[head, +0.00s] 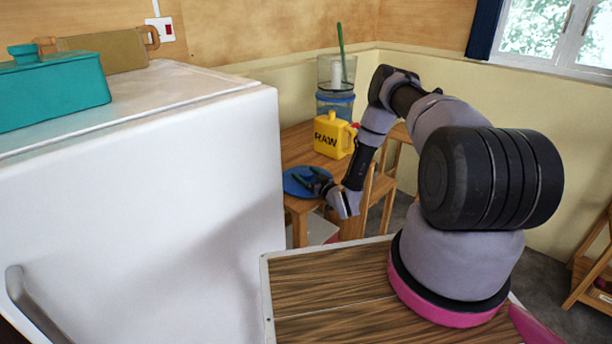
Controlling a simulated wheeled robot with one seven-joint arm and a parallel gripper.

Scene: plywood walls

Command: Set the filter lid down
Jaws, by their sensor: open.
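A blue round lid (294,184) is at the near left corner of the wooden table (300,146) and appears to lie flat on it. My gripper (312,178) is open, with its dark fingers over the lid's right part. I cannot tell whether the fingers touch it. The clear filter container (325,72) with a blue band stands at the back of the table, uncovered. A green stick (340,50) stands up out of it.
A yellow jug (327,138) marked RAW stands on the table between the filter and the lid. Wooden chairs (383,186) are at the table's right side. A white fridge (150,210) fills the left, with a teal box (50,92) on top.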

